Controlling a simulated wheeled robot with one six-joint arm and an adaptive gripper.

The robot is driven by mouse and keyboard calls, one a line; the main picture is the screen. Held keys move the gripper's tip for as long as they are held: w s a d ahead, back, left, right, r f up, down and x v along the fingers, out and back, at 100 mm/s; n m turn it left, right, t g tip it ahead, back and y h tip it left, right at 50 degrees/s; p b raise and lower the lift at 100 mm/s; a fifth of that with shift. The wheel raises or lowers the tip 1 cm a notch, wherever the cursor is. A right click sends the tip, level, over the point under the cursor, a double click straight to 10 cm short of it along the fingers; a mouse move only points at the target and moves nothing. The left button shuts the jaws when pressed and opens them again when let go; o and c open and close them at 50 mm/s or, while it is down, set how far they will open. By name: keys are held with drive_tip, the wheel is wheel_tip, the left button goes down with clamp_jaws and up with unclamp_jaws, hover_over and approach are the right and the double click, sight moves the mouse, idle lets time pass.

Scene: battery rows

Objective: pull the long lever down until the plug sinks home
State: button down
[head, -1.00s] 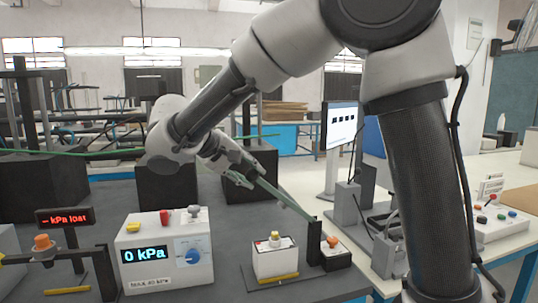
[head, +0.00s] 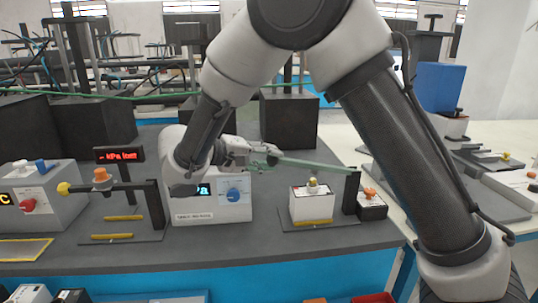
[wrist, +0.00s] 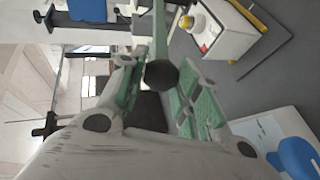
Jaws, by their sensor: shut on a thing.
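The long green lever (head: 318,164) runs from a dark post (head: 352,192) on the right toward my gripper (head: 263,163). It slopes slightly up toward the gripper. In the wrist view the lever (wrist: 159,35) ends in a dark ball (wrist: 161,75) between my fingers (wrist: 160,92). My gripper is shut on the lever near that end; the exact contact is partly hidden. The plug, with a yellowish top (head: 312,183), stands up from a white box (head: 312,207) below the lever. The lever passes just above it; I cannot tell whether they touch.
A white gauge box with a blue dial (head: 233,195) stands left of the plug box, partly behind my arm. A small box with an orange knob (head: 369,192) is right of the post. A red-lit display (head: 119,154) stands farther left. The table's front (head: 250,277) is blue.

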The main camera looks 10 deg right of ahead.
drive_tip(key=c, duration=1)
unclamp_jaws()
drive_tip(key=shift+c, duration=0.2)
drive_tip(key=v, duration=1.2)
